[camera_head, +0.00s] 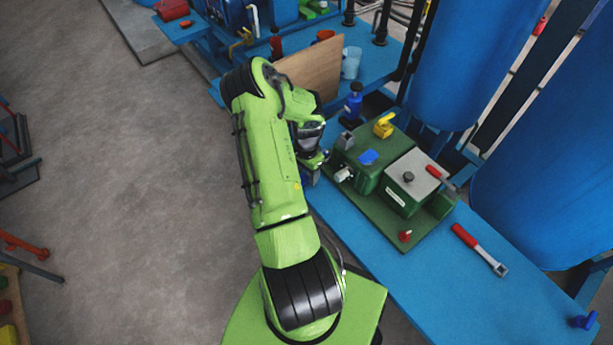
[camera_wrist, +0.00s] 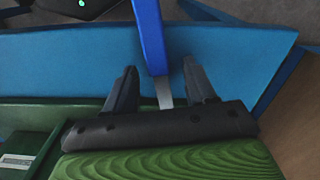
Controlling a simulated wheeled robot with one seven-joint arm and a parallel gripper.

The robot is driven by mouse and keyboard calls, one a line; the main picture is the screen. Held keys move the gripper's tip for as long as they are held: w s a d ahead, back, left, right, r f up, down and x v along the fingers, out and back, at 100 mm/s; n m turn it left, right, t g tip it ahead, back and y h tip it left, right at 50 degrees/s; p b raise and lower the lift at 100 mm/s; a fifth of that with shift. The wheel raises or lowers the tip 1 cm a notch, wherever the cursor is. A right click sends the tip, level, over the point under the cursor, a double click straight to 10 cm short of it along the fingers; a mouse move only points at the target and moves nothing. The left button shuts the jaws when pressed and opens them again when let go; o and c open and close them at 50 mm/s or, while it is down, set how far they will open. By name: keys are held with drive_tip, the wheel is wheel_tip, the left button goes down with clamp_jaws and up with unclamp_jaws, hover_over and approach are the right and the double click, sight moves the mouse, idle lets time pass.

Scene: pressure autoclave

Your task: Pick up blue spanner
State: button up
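The blue spanner shows in the wrist view as a long blue handle (camera_wrist: 151,35) with a grey metal part (camera_wrist: 164,92) at its lower end. It runs down from the top edge into the space between the fingers of my gripper (camera_wrist: 160,72). The two dark fingers are apart, one on each side of the spanner, with visible gaps. My gripper is open and holds nothing. The spanner's lower end is hidden behind the gripper body. In the head view my arm covers this area, so I cannot make out the spanner or the fingertips there.
A blue bench (camera_head: 430,285) carries a green machine (camera_head: 402,190), with a red-handled tool (camera_head: 480,250) to its right. A brown board (camera_head: 308,72) stands behind my arm. Large blue tanks (camera_head: 550,150) rise at the right. The grey floor (camera_head: 120,200) at left is mostly clear.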

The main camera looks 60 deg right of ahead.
sight(306, 174)
clamp_jaws()
drive_tip(key=shift+r, duration=0.1)
wheel_tip(306, 174, up, 18)
drive_tip(key=p, duration=0.3)
idle(0.3)
